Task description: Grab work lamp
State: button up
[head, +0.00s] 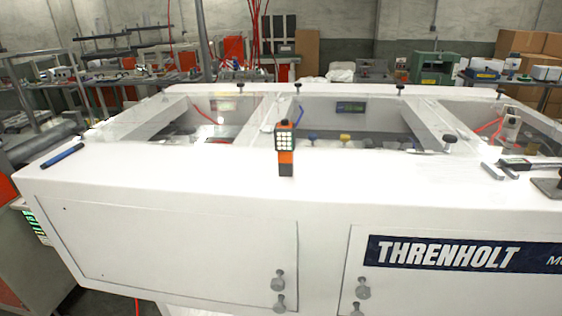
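The work lamp (285,150) stands upright on the white top of the machine, near the middle of the view. It has an orange and black body and a lit panel of small lights facing me. Nothing touches it from the sides. My gripper does not show in the head view.
The white machine (180,165) has glass-covered openings behind the lamp. A blue marker (62,155) lies at the left of its top. A caliper-like tool (528,163) lies at the right. The top around the lamp is clear. Cluttered benches and cardboard boxes (525,42) stand behind.

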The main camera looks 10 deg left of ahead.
aim_at(285, 136)
jog(key=k, duration=0.95)
jog(key=z, duration=0.45)
jog(key=i, duration=2.1)
jog(key=u, duration=0.5)
